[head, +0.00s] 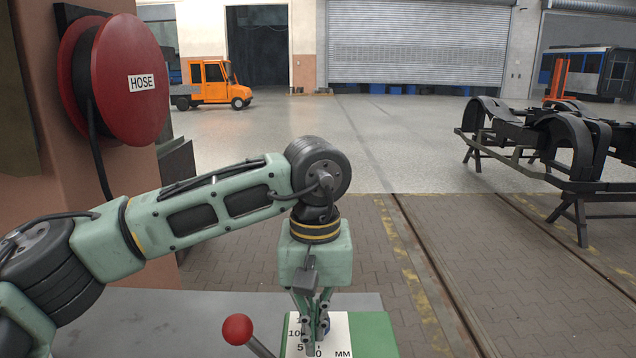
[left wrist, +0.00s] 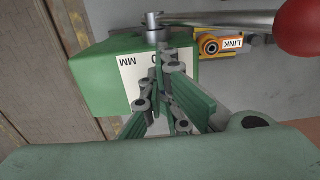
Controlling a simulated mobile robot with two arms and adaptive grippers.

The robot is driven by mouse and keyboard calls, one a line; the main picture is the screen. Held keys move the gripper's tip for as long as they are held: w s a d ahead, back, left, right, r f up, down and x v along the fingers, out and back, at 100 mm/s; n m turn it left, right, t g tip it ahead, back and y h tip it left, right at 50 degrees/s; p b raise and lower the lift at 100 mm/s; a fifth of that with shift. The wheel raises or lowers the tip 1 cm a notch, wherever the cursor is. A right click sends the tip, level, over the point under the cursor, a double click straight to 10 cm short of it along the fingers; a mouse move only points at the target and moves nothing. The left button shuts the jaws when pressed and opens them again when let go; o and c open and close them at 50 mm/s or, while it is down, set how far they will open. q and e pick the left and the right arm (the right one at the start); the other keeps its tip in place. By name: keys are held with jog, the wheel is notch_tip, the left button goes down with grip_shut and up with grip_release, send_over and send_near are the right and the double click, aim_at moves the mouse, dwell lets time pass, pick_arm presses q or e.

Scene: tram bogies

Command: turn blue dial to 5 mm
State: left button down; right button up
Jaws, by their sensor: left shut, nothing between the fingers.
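A green box (head: 372,335) carries a white scale plate (head: 339,330) with the marks 10, 5, 0 and MM. It also shows in the left wrist view (left wrist: 95,82), with its plate (left wrist: 130,75) upside down. A metal lever with a red knob (head: 237,329) leans out to the left of the box; the knob (left wrist: 300,25) is at the right in the left wrist view, with the lever's pivot (left wrist: 154,30) at the box. My left gripper (head: 318,338) is shut and empty, pointing down in front of the plate and hiding part of it. I see no blue dial.
A grey bench top (head: 150,315) lies under my left arm. An orange LINK part (left wrist: 222,43) sits beside the box. A red hose reel (head: 130,80) hangs at the left. A bogie frame on stands (head: 570,150) is to the right, beyond floor rails (head: 430,260).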

pick_arm(q)
jog(key=shift+w+a, duration=0.1)
jog(key=shift+a, duration=0.1)
jog(key=shift+w+a+r, duration=0.1)
jog(key=shift+a+r, duration=0.05)
jog(key=shift+r, duration=0.05)
dwell(0.3)
jog(key=shift+a, duration=0.1)
jog(key=shift+s+a, duration=0.15)
jog(key=shift+s, duration=0.1)
notch_tip(320, 180, up, 6)
jog(key=p, duration=0.3)
jog(key=shift+s+p, duration=0.1)
jog(key=shift+p, duration=0.3)
